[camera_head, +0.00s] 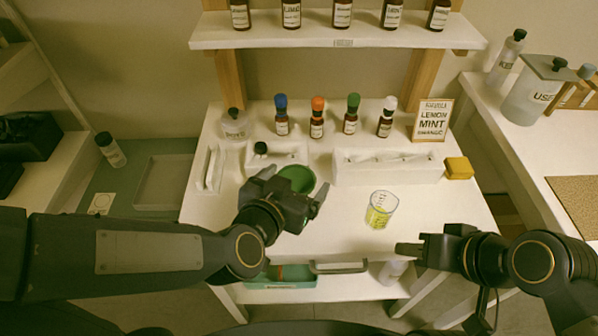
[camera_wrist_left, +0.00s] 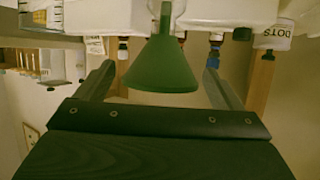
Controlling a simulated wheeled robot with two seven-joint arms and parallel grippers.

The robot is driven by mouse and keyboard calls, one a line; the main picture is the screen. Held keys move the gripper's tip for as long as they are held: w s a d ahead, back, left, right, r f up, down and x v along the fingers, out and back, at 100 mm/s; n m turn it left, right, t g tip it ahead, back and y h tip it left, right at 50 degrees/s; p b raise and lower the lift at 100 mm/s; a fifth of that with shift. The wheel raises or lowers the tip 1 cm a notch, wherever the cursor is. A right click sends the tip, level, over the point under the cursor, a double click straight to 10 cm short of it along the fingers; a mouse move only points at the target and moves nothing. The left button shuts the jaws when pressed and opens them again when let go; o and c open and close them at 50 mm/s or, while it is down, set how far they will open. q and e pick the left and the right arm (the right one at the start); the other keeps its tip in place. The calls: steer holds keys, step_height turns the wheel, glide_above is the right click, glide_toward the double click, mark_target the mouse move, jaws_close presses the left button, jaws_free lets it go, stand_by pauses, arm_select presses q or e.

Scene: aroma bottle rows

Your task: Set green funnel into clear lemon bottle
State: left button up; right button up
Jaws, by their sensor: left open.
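The green funnel (camera_head: 296,178) is at the left-middle of the white table, wide mouth up, just beyond my left gripper (camera_head: 294,198). The left wrist view is upside down and shows the funnel (camera_wrist_left: 163,68) between the two spread, empty fingers, with a gap on each side. The funnel's stem goes into the mouth of a clear bottle (camera_wrist_left: 180,8). In the head view this bottle is hidden by the funnel and gripper, and I cannot read its label. My right gripper (camera_head: 408,250) hovers at the table's front right, seen side-on, away from the funnel.
A beaker with yellow-green liquid (camera_head: 381,210) stands right of the left gripper. Several capped dark bottles line the table's back, beside a LEMON MINT sign (camera_head: 431,120). A white rack (camera_head: 388,167) and a yellow sponge (camera_head: 459,168) stand at the right. The table's front middle is clear.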

arm_select(q)
steer(key=p+v, duration=0.2)
steer(key=v, duration=0.3)
stand_by(0.4)
step_height(320, 180, up, 5)
steer(key=a+n+g+h+p, duration=0.2)
steer(key=a, duration=0.1)
steer(key=s+a+n+g+y+p, duration=0.2)
steer(key=s+a, duration=0.2)
steer(key=a, duration=0.4)
steer(key=s+a+n+g+y+p, duration=0.2)
steer(key=s+a, duration=0.3)
steer(key=a, duration=0.3)
steer(key=shift+n, duration=0.5)
